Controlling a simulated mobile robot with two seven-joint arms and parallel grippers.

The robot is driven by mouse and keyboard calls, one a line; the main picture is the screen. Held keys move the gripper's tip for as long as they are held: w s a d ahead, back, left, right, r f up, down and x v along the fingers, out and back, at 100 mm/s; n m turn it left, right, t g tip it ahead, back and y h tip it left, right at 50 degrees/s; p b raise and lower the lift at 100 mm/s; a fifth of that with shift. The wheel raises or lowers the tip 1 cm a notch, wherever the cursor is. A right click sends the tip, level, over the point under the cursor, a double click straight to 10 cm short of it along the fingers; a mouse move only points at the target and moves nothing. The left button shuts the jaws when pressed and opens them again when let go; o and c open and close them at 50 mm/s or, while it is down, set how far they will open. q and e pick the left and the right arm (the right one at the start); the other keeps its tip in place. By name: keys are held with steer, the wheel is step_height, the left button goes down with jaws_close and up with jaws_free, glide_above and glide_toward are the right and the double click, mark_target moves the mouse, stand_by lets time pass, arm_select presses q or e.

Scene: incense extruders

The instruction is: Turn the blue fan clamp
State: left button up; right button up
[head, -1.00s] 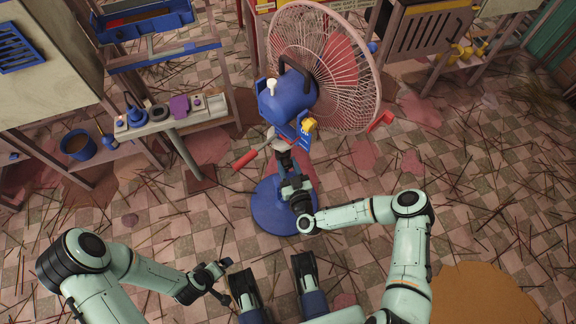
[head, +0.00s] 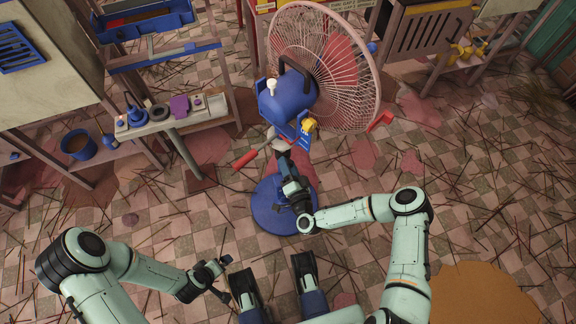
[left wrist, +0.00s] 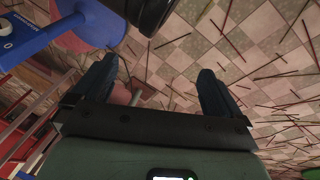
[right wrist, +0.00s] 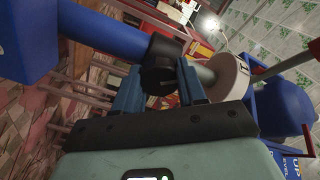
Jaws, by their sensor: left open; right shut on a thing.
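The blue fan (head: 286,100) stands upright on a round blue base (head: 270,206), with a pink wire cage facing right. Its black clamp (right wrist: 162,52) sits around the pole, between a blue tube and a pale tube in the right wrist view. My right gripper (right wrist: 162,82) is shut on the dark knob of this clamp, with one finger on each side. In the head view the right gripper (head: 285,168) is at the pole and hides most of the clamp. My left gripper (head: 222,278) is open and empty, low at the left, apart from the fan.
A red handle (head: 245,160) sticks out left of the fan pole. A bench (head: 150,126) with small parts stands at the left, with a blue bucket (head: 79,145) beside it. Thin sticks litter the tiled floor. Floor to the right of the fan is free of large objects.

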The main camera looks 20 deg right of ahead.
arm_select(q)
steer(key=shift+s+a+f+g+b, duration=0.15)
steer(key=shift+s+f+g+b, duration=0.25)
steer(key=shift+s+f, duration=0.55)
arm_select(e)
steer(key=m, duration=0.6)
steer(key=shift+d, duration=0.1)
steer(key=o, duration=1.1)
steer(key=shift+c, duration=0.2)
arm_select(q)
steer(key=shift+h, duration=0.3)
steer(key=r+p, duration=0.1)
steer(key=d+r, duration=0.1)
steer(key=s+r+p, duration=0.1)
steer(key=shift+d+r+p, duration=0.35)
steer(key=shift+d+r, duration=0.05)
arm_select(e)
steer(key=s, duration=1.3)
steer(key=shift+s+d, duration=0.2)
